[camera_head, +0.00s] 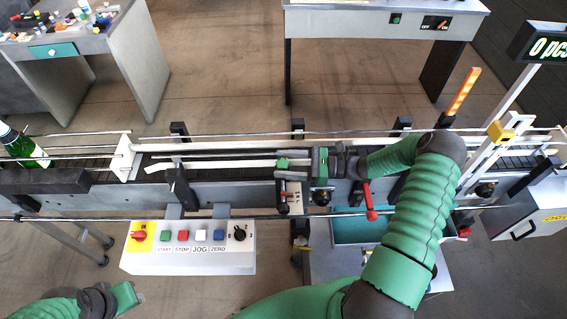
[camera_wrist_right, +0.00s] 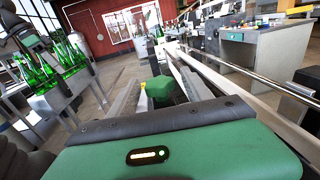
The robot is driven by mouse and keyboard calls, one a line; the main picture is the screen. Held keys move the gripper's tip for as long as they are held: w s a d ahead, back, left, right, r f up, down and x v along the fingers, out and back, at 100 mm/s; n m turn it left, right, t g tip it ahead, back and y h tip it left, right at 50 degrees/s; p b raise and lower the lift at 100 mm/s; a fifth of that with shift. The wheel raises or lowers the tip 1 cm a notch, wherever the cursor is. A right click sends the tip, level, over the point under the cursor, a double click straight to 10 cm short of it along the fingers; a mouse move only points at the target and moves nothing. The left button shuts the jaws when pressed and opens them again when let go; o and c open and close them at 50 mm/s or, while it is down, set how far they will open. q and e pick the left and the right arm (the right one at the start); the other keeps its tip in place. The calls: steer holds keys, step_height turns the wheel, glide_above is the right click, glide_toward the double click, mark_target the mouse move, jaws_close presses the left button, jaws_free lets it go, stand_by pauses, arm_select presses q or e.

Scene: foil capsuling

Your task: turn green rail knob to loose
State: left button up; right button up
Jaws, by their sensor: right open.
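The green rail knob (camera_head: 283,163) is a small block on the conveyor's guide rail, near the middle of the head view. It also shows in the right wrist view (camera_wrist_right: 160,90), just beyond the edge of my gripper's housing. My right gripper (camera_head: 304,163) reaches in from the right at rail height, just right of the knob. It is open; its fingers are mostly hidden, so I cannot tell whether they touch the knob. My left gripper (camera_head: 125,296) is at the bottom left, far from the knob; its jaws do not show clearly.
The conveyor (camera_head: 230,190) runs across the view with long rails. A green bottle (camera_head: 22,146) stands at its left end. A red-handled lever (camera_head: 370,208) is below my right wrist. A button panel (camera_head: 188,247) hangs in front.

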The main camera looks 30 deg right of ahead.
steer(key=b+v, duration=0.3)
steer(key=v, duration=0.8)
steer(key=shift+d+f+b, duration=0.15)
steer(key=shift+d+b, duration=0.15)
steer(key=shift+b, duration=0.05)
steer(key=shift+s+a, duration=0.1)
